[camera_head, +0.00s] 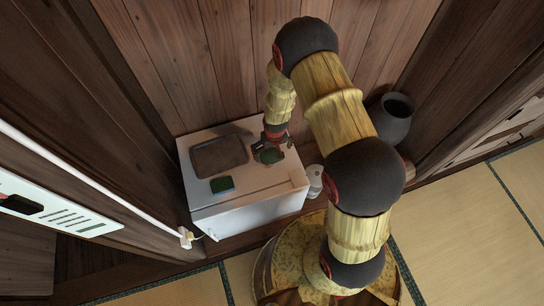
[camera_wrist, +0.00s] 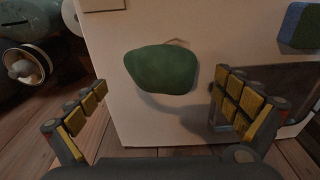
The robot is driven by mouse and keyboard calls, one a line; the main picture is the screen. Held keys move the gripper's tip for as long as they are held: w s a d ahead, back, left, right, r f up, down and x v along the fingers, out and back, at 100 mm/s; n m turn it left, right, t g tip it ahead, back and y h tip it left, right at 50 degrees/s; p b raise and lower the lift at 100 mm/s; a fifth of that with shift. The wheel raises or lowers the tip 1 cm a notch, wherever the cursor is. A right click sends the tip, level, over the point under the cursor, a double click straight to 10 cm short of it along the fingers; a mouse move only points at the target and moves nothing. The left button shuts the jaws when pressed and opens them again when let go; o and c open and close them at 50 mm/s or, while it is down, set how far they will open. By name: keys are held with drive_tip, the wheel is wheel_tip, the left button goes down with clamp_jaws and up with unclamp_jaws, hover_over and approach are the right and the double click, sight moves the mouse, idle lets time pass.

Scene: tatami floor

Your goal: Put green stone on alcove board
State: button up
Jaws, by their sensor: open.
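The green stone (camera_head: 271,155) lies on the white top of a small cabinet (camera_head: 258,193), near its back right. It also shows in the wrist view (camera_wrist: 160,68) as a smooth, rounded lump with a shadow beside it. My gripper (camera_head: 274,140) is right above the stone. In the wrist view my gripper (camera_wrist: 163,92) is open, with one finger on either side of the stone and no clear contact. A wooden floor strip (camera_head: 290,226) runs along the back wall beside the cabinet; I cannot tell whether this is the alcove board.
A brown tray (camera_head: 219,155) and a green sponge-like block (camera_head: 222,184) share the cabinet top. A white canister (camera_head: 315,181) stands close to the cabinet's right, with a dark vase (camera_head: 390,120) behind. Open tatami (camera_head: 455,235) lies at right.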

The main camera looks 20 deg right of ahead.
sight(272, 152)
drive_tip(key=f, duration=0.1)
drive_tip(key=f+b, duration=0.1)
drive_tip(key=f, duration=0.2)
drive_tip(key=shift+w+f+b, duration=0.1)
drive_tip(key=shift+w+b, duration=0.15)
drive_tip(key=shift+b, duration=0.1)
drive_tip(key=shift+c, duration=1.2)
drive_tip(key=c, duration=1.8)
drive_tip(key=shift+r, duration=0.25)
